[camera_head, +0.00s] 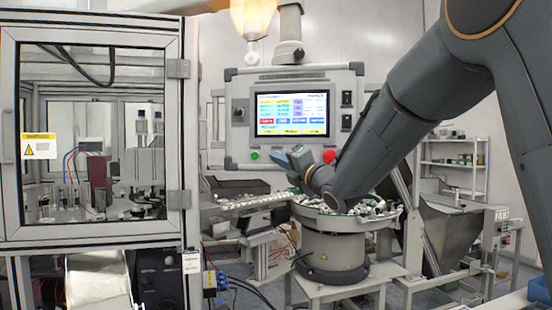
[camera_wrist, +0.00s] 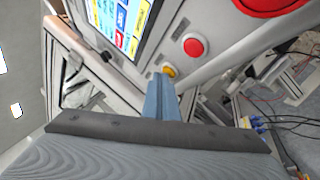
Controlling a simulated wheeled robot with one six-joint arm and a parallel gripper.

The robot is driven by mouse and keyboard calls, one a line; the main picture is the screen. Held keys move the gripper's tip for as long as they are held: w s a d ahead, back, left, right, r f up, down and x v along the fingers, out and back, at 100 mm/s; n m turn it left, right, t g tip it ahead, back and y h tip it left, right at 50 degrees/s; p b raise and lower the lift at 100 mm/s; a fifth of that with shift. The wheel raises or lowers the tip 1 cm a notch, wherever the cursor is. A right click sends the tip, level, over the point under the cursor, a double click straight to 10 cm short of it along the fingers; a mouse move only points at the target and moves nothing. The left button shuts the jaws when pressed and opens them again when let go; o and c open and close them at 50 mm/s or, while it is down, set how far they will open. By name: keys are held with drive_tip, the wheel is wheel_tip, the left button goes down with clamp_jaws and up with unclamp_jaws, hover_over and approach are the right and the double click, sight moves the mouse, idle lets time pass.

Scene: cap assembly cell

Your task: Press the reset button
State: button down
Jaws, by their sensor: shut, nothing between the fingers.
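The control panel (camera_head: 240,85) holds a screen (camera_head: 292,113) and a row of buttons below it. A green button (camera_head: 254,155) shows at the row's left, and a large red mushroom button (camera_head: 329,156) at its right. My gripper (camera_head: 274,158) is in front of the row between them, shut and empty. In the wrist view its blue fingers (camera_wrist: 162,88) end close beside a yellow button (camera_wrist: 170,71); I cannot tell if they touch. A smaller red button (camera_wrist: 193,46) is beyond it. The green button is not visible there. No label reads reset legibly.
A bowl feeder (camera_head: 335,222) with small parts stands below my arm. A feed track (camera_head: 250,202) runs left from it to a glazed machine enclosure (camera_head: 186,140). A metal hopper (camera_head: 450,235) stands at the right.

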drive_tip(key=shift+s+b, duration=0.4)
drive_tip(key=shift+s, duration=0.05)
drive_tip(key=s+a+b, duration=0.1)
drive_tip(key=s+b, duration=0.1)
drive_tip(key=s, duration=0.4)
drive_tip(key=shift+a, duration=0.15)
drive_tip(key=shift+w, duration=0.1)
idle(0.8)
drive_tip(key=s+d+f+m+g+h, duration=0.25)
drive_tip(key=d+f+m, duration=0.3)
drive_tip(key=f, duration=0.45)
drive_tip(key=s+d+f+m+g+h, duration=0.15)
drive_tip(key=d+f+m+h, duration=0.25)
drive_tip(key=f+m, duration=0.45)
drive_tip(key=s+d+f+m+g+h, duration=0.25)
drive_tip(key=d+f+m, duration=0.2)
drive_tip(key=f, duration=0.65)
drive_tip(key=s+d+f+m+g+h, duration=0.1)
drive_tip(key=s+d+f+m+g, duration=0.1)
drive_tip(key=s+f+m+g, duration=0.3)
drive_tip(key=s+d+f+m+g+h, duration=0.1)
drive_tip(key=s+d+f+m+g, duration=0.2)
drive_tip(key=s, duration=1.5)
wheel_tip(320, 180, down, 9)
drive_tip(key=m+g, duration=0.1)
drive_tip(key=m, duration=0.3)
drive_tip(key=shift+d+r+g, duration=0.2)
drive_tip(key=shift+g, duration=0.15)
drive_tip(key=shift+m, duration=0.25)
